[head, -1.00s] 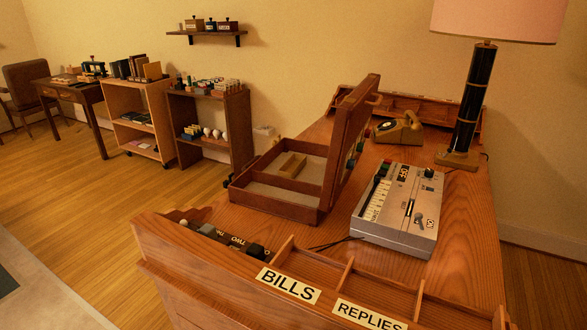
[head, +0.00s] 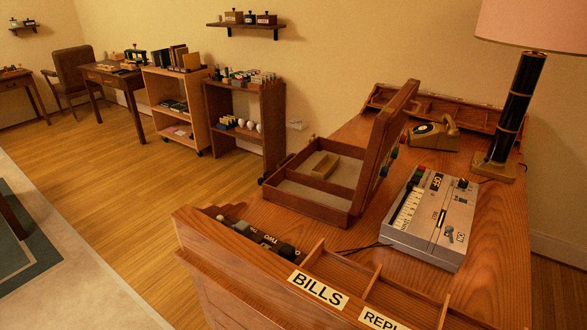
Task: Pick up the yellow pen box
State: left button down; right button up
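I cannot pick out a yellow pen box for certain. Small yellowish items (head: 227,122) stand on the lower shelf of the dark brown bookcase, too small to make out. A small tan box-like piece (head: 324,166) lies inside the open wooden case (head: 309,207) on the desk; I cannot tell whether it is loose or part of the case. Neither of my grippers is in view.
The near desk (head: 487,283) holds a grey machine (head: 432,218), a telephone (head: 433,135), a lamp (head: 510,108) and a sorter labelled BILLS (head: 318,289). A dark bookcase (head: 273,120), a lighter shelf cart (head: 191,100) and another desk (head: 118,78) line the wall. The wooden floor (head: 130,190) at left is open.

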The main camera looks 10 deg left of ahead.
aim_at(324, 168)
jog(key=j+u, duration=0.25)
jog(key=j, duration=0.15)
jog(key=i+j+u, duration=0.45)
jog(key=j, duration=0.3)
jog(key=j+u, duration=0.25)
jog(key=i+j+u, duration=0.8)
jog(key=i, duration=0.4)
jog(key=i+z, duration=0.45)
jog(key=i+j+z, duration=0.15)
jog(key=i+z, duration=0.3)
jog(key=i+l+z, duration=0.1)
jog(key=i+z, duration=0.15)
jog(key=z, duration=0.25)
jog(key=i+z, duration=0.25)
jog(key=z, duration=0.25)
jog(key=i+z, duration=0.3)
jog(key=z, duration=0.2)
jog(key=i+j+z, duration=0.2)
jog(key=z, duration=0.3)
jog(key=i+j+z, duration=0.2)
jog(key=z, duration=0.3)
jog(key=j, duration=0.1)
